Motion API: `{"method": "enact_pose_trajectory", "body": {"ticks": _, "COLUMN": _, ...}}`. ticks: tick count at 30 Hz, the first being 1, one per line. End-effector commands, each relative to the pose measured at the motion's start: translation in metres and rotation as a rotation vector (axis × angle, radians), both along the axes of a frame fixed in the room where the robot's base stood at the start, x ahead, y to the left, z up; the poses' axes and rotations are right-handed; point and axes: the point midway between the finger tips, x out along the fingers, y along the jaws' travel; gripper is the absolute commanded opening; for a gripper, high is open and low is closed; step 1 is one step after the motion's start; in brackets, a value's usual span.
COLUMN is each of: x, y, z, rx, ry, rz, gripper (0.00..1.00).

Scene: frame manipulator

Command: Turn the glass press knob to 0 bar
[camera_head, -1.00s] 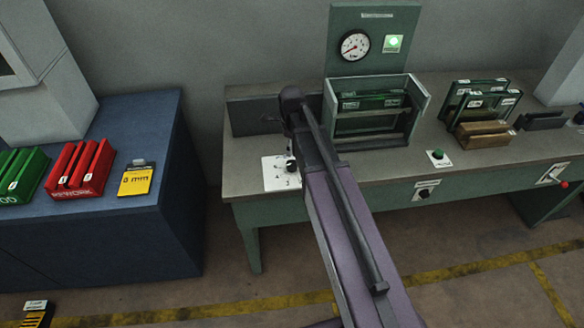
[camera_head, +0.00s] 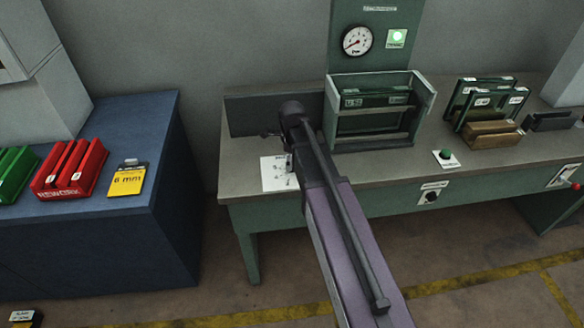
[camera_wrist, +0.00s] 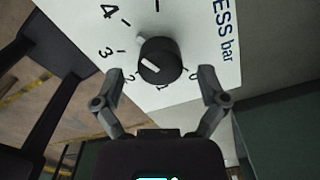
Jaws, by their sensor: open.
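The glass press knob (camera_wrist: 162,62) is a round black knob with a white mark on its face, on a white dial plate (camera_wrist: 190,25) with numbers and "bar" lettering in the wrist view. The 0 is at the lower right of the knob, and 2, 3 and 4 are on its left. I cannot tell exactly which number the mark points at. My gripper (camera_wrist: 160,76) is open, with one finger on each side of the knob and a gap to both. In the head view, the plate (camera_head: 273,181) lies at the bench's left end, and my arm hides part of it.
A pressure gauge (camera_head: 357,41) and a lit green indicator (camera_head: 397,38) are on the back panel. A green-framed press box (camera_head: 341,139) stands right of my arm on the bench (camera_head: 400,165). A blue cabinet (camera_head: 150,220) stands at left, with a floor gap between.

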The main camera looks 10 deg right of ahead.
Motion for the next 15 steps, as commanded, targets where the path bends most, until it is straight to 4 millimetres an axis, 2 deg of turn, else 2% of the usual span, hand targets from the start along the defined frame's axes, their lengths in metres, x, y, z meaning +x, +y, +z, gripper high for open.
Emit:
{"method": "enact_pose_trajectory", "body": {"ticks": 4, "x": 0.0000, "y": 0.0000, "z": -0.0100, "rx": 0.000, "ry": 0.000, "rz": 0.000, "gripper": 0.92}}
{"method": "enact_pose_trajectory", "body": {"ticks": 15, "x": 0.0000, "y": 0.0000, "z": -0.0128, "rx": 0.000, "ry": 0.000, "rz": 0.000, "gripper": 0.92}}
